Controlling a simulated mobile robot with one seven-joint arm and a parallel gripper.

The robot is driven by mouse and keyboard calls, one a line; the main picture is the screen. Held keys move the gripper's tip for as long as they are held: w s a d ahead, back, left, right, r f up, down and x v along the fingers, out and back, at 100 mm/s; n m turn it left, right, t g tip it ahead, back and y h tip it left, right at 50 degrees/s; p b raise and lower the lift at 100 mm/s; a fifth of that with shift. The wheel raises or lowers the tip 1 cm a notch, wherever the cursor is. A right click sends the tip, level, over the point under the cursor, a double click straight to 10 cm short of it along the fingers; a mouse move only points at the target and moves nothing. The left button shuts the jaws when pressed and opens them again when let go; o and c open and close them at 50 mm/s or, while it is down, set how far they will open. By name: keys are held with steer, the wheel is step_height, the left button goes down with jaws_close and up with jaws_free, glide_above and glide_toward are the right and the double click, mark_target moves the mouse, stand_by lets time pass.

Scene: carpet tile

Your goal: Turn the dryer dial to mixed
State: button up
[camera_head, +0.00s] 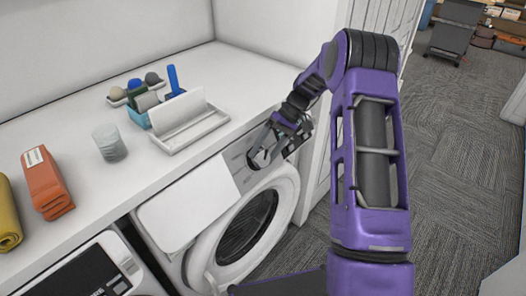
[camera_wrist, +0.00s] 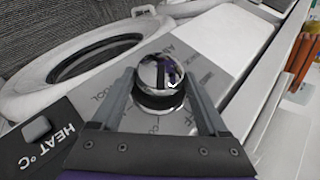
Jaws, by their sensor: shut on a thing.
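The dryer (camera_head: 188,208) is a white front-loading machine under the counter, with a round door and dark window. Its dial (camera_wrist: 160,72) is a shiny chrome knob with a dark base on a grey panel, seen in the wrist view. My gripper (camera_head: 261,156) reaches down to the panel from the right and is shut on the dial, one finger on each side in the wrist view (camera_wrist: 159,80). Printed words show around the dial, including "COOL". The gripper covers some lettering, and I cannot tell which setting the dial points to.
A second machine (camera_head: 88,272) stands at the lower left. The counter (camera_head: 85,140) holds a white tray (camera_head: 190,135), a blue caddy (camera_head: 140,117), a clear glass (camera_head: 110,142), an orange item (camera_head: 46,183) and a yellow roll (camera_head: 7,215). Carpet floor (camera_head: 450,190) lies open at right.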

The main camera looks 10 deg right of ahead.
steer(key=m+y, duration=0.2)
steer(key=y+b, duration=0.1)
steer(key=y, duration=0.1)
steer(key=shift+d+f+m, duration=0.3)
steer(key=shift+f+m, duration=0.1)
steer(key=shift+f+m+y+b, duration=0.15)
steer(key=shift+m+y+b, duration=0.5)
steer(key=shift+m+y, duration=0.8)
steer(key=shift+t+y, duration=0.3)
steer(key=shift+y, duration=0.15)
steer(key=o, duration=1.3)
steer(key=shift+c, duration=0.2)
steer(key=shift+d, duration=0.2)
